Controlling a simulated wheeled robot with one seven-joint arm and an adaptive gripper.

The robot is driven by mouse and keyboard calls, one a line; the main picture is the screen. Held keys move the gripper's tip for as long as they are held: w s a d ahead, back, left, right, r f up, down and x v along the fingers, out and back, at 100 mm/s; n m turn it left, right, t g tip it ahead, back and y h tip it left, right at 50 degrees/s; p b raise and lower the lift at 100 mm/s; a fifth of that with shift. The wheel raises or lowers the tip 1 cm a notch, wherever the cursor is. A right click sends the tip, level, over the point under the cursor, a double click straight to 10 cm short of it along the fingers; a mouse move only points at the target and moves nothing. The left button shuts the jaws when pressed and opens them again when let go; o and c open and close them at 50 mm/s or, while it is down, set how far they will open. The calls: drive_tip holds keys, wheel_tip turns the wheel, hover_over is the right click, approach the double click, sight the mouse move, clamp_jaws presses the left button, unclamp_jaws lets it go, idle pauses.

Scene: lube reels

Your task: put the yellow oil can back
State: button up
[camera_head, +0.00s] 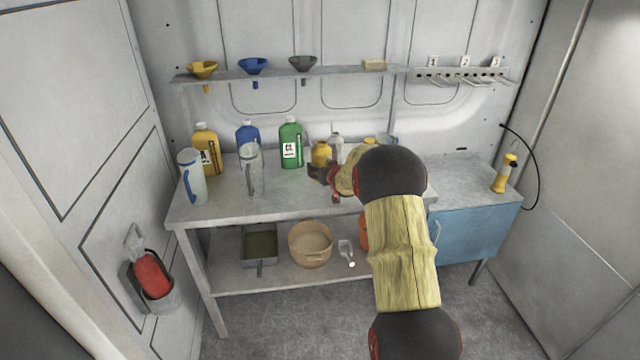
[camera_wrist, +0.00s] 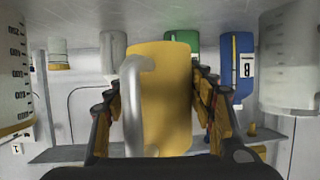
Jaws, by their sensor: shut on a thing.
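The yellow oil can (camera_head: 321,154) is at my gripper (camera_head: 322,174), above the rear middle of the workbench, just right of the green bottle. In the wrist view, which is upside down, the yellow oil can (camera_wrist: 165,95) fills the middle, with a grey curved tube or handle (camera_wrist: 138,100) along its near side. My gripper (camera_wrist: 170,105) is shut on it, one finger on each side. I cannot tell whether its base touches the bench. My forearm hides part of the bench to the right in the head view.
On the workbench (camera_head: 220,205) stand a green bottle (camera_head: 291,145), a blue bottle (camera_head: 246,133), a yellow bottle (camera_head: 206,150) and clear jugs (camera_head: 251,170) (camera_head: 191,177). A shelf with funnels (camera_head: 253,66) hangs above. The bench's front middle is clear.

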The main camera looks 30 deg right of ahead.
drive_tip(key=w+f, duration=0.1)
drive_tip(key=w+d+f+b, duration=0.1)
drive_tip(key=f, duration=0.1)
drive_tip(key=w+f, duration=0.2)
drive_tip(key=shift+d+f, duration=0.25)
drive_tip(key=shift+d, duration=0.05)
drive_tip(key=shift+f+b, duration=0.6)
drive_tip(key=shift+f, duration=0.95)
drive_tip(key=shift+f, duration=0.15)
drive_tip(key=o, duration=1.5)
drive_tip(key=shift+o, duration=0.6)
